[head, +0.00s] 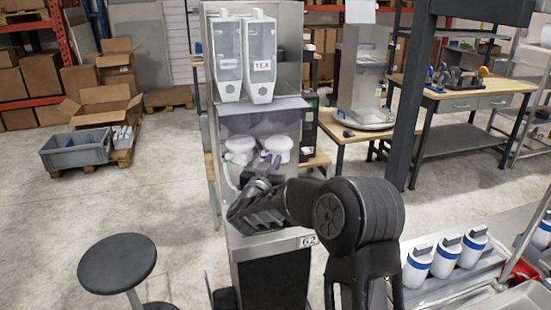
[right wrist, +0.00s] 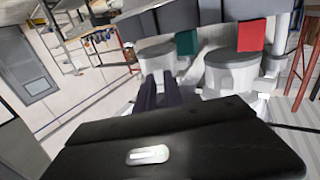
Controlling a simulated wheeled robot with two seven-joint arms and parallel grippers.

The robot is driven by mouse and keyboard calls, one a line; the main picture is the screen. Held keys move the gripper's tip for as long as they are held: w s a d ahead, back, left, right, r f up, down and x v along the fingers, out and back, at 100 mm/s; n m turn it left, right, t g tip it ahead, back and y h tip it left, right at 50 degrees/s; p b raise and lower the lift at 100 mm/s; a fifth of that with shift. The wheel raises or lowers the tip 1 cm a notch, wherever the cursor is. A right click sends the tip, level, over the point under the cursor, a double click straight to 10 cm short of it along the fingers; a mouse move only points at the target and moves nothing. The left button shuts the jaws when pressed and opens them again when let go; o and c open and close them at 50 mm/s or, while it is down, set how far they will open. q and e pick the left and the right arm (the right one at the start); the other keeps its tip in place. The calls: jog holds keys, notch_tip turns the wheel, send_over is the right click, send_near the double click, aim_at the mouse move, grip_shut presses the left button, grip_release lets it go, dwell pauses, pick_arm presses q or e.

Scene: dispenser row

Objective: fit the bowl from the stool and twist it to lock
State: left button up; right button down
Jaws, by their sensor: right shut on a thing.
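My right gripper (head: 270,161) reaches into the bay of the dispenser stand (head: 266,108). It is shut on a white bowl (head: 279,148), the right-hand one of two in the head view. In the right wrist view the dark fingers (right wrist: 160,88) meet a pale cylinder (right wrist: 156,63), which looks to be this bowl. It appears upright under the head; whether it is seated or turned cannot be told. A second white bowl (head: 239,149) hangs beside it on the left. The round black stool (head: 117,262) is empty. My left gripper is out of view.
In the right wrist view a red tag (right wrist: 251,37) and a green tag (right wrist: 187,42) hang at the heads. White containers (head: 446,256) stand at the right. Floor around the stool is clear.

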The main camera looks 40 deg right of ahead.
jog(key=shift+w+a+m+g+h, duration=0.2)
jog(key=shift+w+m+g+h, duration=0.05)
jog(key=shift+m+g+h, duration=0.3)
jog(key=c, duration=1.4)
grip_release()
jog(key=shift+o, duration=0.2)
jog(key=shift+a, duration=0.1)
jog(key=b+v, duration=0.2)
jog(key=v, duration=0.5)
jog(key=shift+s+a, duration=0.2)
jog(key=shift+s, duration=0.05)
